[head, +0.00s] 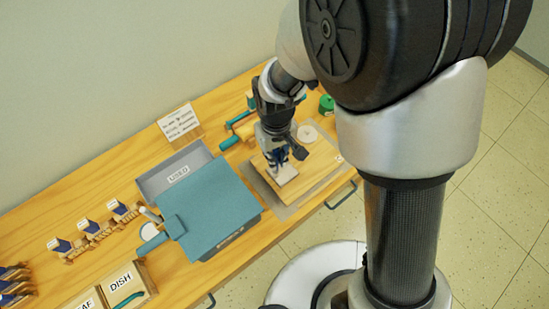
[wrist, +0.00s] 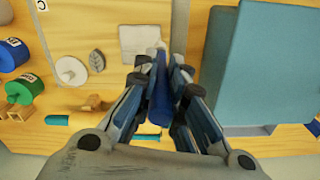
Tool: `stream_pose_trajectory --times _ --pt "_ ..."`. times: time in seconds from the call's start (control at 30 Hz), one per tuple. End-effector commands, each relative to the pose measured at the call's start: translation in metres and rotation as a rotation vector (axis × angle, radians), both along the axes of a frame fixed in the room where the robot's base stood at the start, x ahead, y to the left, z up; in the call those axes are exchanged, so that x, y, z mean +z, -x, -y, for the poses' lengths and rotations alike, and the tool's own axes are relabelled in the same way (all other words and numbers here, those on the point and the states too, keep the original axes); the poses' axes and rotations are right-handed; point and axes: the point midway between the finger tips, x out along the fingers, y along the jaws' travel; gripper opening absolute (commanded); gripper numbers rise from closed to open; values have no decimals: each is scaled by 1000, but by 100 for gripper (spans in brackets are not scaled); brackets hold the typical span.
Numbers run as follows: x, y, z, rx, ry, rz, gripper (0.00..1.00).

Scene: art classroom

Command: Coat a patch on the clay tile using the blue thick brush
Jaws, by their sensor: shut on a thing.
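My gripper (head: 277,154) is shut on the blue brush (wrist: 161,92). In the wrist view the blue handle runs between the fingers (wrist: 160,75), pointing up the picture. A pale square tile (wrist: 138,40) lies just beyond the brush end; in the head view the pale tile (head: 287,175) sits on a wooden board right under the gripper. The fingers hide the brush's working end, so I cannot tell whether it touches the tile or whether a patch is coated.
A teal slab (head: 208,207) and the grey tray labelled USED (head: 150,187) lie left of the board. Racked brushes (head: 90,229) and a DISH tray (head: 138,300) are farther left. A leaf shape (wrist: 97,60), a white disc (wrist: 70,71) and a green jar (head: 326,104) are near the tile.

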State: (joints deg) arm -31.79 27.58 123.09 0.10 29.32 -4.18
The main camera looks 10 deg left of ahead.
Motion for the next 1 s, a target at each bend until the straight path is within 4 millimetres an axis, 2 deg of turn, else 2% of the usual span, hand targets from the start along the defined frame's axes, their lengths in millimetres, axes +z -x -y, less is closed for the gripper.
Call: stream_pose_trajectory --times 0.03,0.4,1.0 --pt "8 -1 0 -1 -1 1 0" --pt "39 -8 2 -5 0 0 0" --pt "40 -9 2 -5 -1 1 0"
